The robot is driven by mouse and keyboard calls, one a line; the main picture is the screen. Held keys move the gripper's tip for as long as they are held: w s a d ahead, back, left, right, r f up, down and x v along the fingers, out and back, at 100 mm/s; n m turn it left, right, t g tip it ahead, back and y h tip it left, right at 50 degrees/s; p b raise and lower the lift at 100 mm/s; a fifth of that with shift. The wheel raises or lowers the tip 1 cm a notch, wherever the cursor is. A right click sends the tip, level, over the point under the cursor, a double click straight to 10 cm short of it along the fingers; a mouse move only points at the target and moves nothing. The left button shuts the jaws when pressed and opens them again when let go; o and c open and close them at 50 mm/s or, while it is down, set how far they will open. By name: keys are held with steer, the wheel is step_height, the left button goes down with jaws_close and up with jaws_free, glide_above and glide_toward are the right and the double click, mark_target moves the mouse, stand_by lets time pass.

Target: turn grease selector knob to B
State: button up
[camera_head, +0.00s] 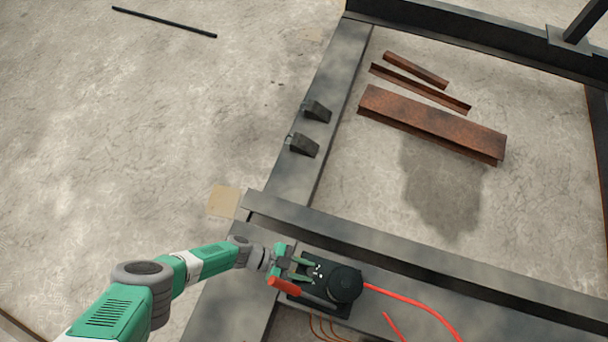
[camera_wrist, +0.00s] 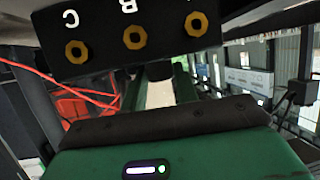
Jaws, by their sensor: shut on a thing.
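The grease selector unit is a black block with brass ports (camera_wrist: 133,38) in the wrist view. White letters C and B show upside down on it, with part of another letter at the right. My gripper (camera_wrist: 160,76) has its green fingers just below the block, shut on a small dark piece, the selector knob (camera_wrist: 158,71). The knob's pointer and its setting are hidden. In the head view my gripper (camera_head: 303,268) reaches the left side of the black pump unit (camera_head: 345,283), and the knob cannot be made out there.
A red hose (camera_head: 415,301) runs right from the pump, and thin orange lines (camera_head: 322,328) run below it. A red-orange cylinder (camera_head: 283,285) lies close by my gripper. Steel beams (camera_head: 380,248) surround the unit. Two dark clamps (camera_head: 305,146) and rusty beams (camera_head: 432,122) lie farther back.

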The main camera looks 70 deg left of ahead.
stand_by(0.3)
steer(key=o, duration=1)
steer(key=p+v, duration=0.1)
steer(key=v, duration=0.6)
steer(key=shift+s+a+r+p, duration=0.1)
steer(key=shift+s+a+p, duration=0.1)
steer(key=shift+s+p, duration=0.15)
